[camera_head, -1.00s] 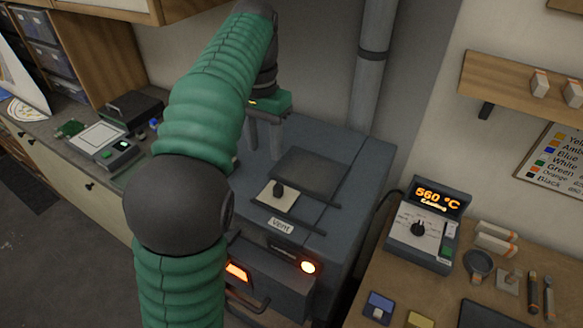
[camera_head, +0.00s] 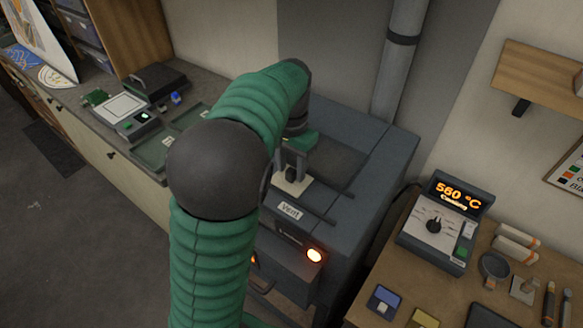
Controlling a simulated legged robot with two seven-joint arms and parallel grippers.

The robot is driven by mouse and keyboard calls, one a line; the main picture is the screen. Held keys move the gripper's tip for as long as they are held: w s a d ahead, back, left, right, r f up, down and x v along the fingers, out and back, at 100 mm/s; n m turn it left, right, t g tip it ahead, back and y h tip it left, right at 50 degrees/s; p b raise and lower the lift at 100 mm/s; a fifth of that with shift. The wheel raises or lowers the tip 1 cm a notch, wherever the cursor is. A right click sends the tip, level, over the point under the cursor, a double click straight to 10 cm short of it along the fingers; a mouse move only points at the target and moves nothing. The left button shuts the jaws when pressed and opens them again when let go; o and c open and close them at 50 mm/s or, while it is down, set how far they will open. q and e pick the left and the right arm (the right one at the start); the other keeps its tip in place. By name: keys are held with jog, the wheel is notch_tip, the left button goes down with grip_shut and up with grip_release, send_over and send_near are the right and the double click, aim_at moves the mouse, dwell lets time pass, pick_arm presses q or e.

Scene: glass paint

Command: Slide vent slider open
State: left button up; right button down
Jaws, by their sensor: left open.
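The vent slider is a pale plate (camera_head: 303,189) with a dark knob (camera_head: 291,175), on top of the grey kiln (camera_head: 372,190). It sits at the left end of its rails, beside a dark panel (camera_head: 338,160), behind the "Vent" label (camera_head: 290,211). My left gripper (camera_head: 291,168) is open, pointing down at the knob with its fingers around or just beside it; contact cannot be told. My green left arm hides the plate's left part. My right gripper is not in view.
A controller (camera_head: 437,228) reading 560 °C stands on the wooden bench to the right, with tools and small trays. A vertical pipe (camera_head: 400,60) rises behind the kiln.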

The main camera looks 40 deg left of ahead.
pick_arm(q)
jog(key=shift+s+d+f, duration=0.25)
jog(key=shift+s+d, duration=0.1)
jog(key=shift+s, duration=0.1)
jog(key=shift+w+a+f, duration=0.1)
jog(key=shift+w, duration=0.2)
jog(key=c, duration=0.4)
jog(key=shift+a, duration=0.1)
grip_shut()
dwell(0.4)
